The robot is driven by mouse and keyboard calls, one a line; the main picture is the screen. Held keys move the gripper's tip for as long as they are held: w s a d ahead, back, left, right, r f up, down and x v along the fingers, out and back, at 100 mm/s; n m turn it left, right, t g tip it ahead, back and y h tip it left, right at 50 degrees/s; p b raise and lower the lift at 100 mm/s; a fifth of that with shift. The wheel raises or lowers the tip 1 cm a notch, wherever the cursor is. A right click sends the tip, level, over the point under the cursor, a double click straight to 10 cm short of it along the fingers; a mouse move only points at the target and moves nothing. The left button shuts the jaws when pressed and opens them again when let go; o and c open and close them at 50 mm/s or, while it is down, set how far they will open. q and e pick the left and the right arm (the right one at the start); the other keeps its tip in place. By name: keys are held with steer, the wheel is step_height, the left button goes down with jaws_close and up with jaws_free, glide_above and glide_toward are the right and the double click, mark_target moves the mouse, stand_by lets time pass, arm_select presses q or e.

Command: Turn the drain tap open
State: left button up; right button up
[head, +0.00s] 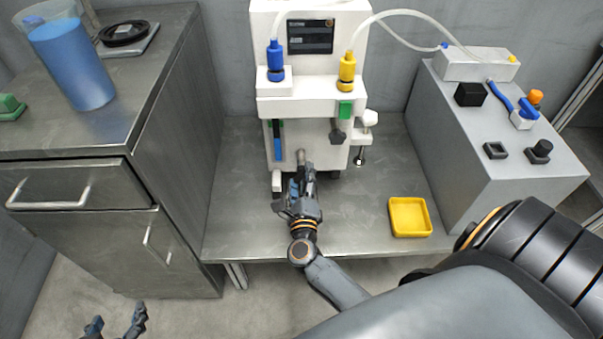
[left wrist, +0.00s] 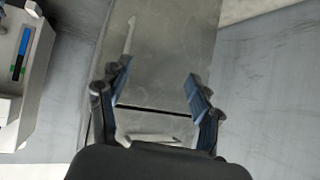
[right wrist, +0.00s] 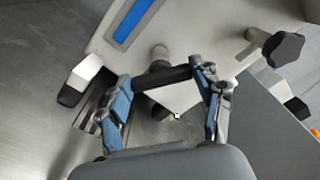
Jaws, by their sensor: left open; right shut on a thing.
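The drain tap sits low on the front of the white machine (head: 310,90). In the right wrist view it shows as a grey stub with a black crosswise lever (right wrist: 160,76); in the head view only the grey stub (head: 301,155) shows clearly. My right gripper (right wrist: 165,82) is shut on the black lever, one finger at each end. In the head view the right gripper (head: 303,178) covers most of the tap. My left gripper (head: 116,326) is open and empty at the lower left, over the floor; its spread fingers also show in the left wrist view (left wrist: 158,88).
A yellow tray (head: 410,233) lies right of the machine on the metal bench (head: 350,215). A dark knob (head: 338,133) sticks out above and right of the tap. A grey control box (head: 490,140) stands at right. A metal cabinet (head: 80,240) stands at left.

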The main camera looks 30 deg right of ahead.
steer(key=n+p, duration=0.2)
steer(key=n, duration=0.1)
steer(key=shift+n, duration=0.3)
arm_select(q)
steer(key=s+a+f+g+p, duration=0.1)
steer(key=s+a+g, duration=0.1)
steer(key=s, duration=0.3)
steer(key=s+a+f+g+y+p, duration=0.1)
steer(key=s+f+g, duration=0.1)
steer(key=s+g, duration=0.2)
steer(key=shift+s+a+g+y, duration=0.3)
steer(key=shift+s+a, duration=0.05)
steer(key=shift+s, duration=0.85)
arm_select(e)
steer(key=shift+f+n, duration=0.1)
steer(key=shift+n, duration=1.2)
arm_select(q)
steer(key=shift+f, duration=0.15)
steer(key=shift+w+f, duration=0.1)
steer(key=shift+f, duration=0.1)
arm_select(e)
steer(key=o, duration=1.2)
steer(key=shift+c, duration=0.2)
arm_select(q)
steer(key=shift+w+r, duration=0.1)
